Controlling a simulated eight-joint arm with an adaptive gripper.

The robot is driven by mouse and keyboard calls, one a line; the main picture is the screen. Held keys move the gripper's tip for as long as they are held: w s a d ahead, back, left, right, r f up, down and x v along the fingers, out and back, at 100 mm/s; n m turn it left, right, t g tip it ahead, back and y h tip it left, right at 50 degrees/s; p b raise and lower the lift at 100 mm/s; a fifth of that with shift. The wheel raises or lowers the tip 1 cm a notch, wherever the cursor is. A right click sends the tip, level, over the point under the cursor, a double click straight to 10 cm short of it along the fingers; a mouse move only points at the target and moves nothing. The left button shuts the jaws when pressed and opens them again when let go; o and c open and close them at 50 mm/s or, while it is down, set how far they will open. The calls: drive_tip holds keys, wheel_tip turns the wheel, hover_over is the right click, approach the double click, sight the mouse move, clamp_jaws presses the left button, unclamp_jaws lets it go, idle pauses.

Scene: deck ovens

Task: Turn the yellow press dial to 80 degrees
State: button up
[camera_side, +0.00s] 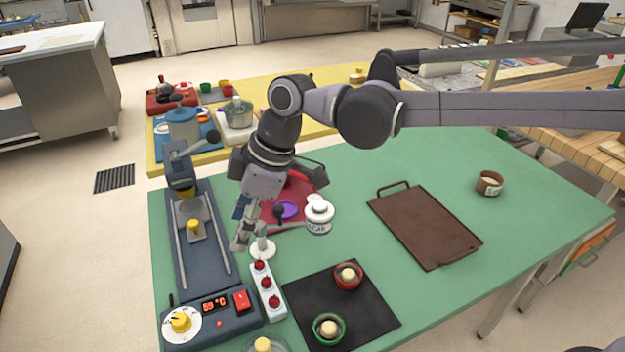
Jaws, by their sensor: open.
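The yellow press dial (181,322) sits on a white round scale at the front left corner of the dark blue press (205,262). A red-lit display (215,304) beside it appears to read 59 °C, though the digits are small. My gripper (246,236) is open and points down, to the right of the press rails and well behind the dial. It is apart from the dial, and nothing shows between its fingers. The dial is unobstructed; its exact pointer angle is too small to read.
A red switch (242,300) is on the press. A white strip with red knobs (267,290) stands right of it, near a white stand (262,250). A black mat (372,318) carries two bowls. A brown tray (425,227) lies right; the green table is clear around it.

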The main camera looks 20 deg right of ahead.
sight(180, 318)
drive_tip(key=s+a+f+n+g, duration=0.1)
drive_tip(key=a+f+n, duration=0.1)
drive_tip(key=a, duration=0.3)
drive_tip(key=s+a+f+n, duration=0.1)
drive_tip(key=s+a+f, duration=0.15)
drive_tip(key=a, duration=0.25)
drive_tip(key=x, duration=1)
drive_tip(key=shift+w+a+f, duration=0.1)
drive_tip(key=shift+w+f, duration=0.15)
drive_tip(key=shift+f, duration=0.1)
drive_tip(key=shift+c, duration=0.3)
clamp_jaws()
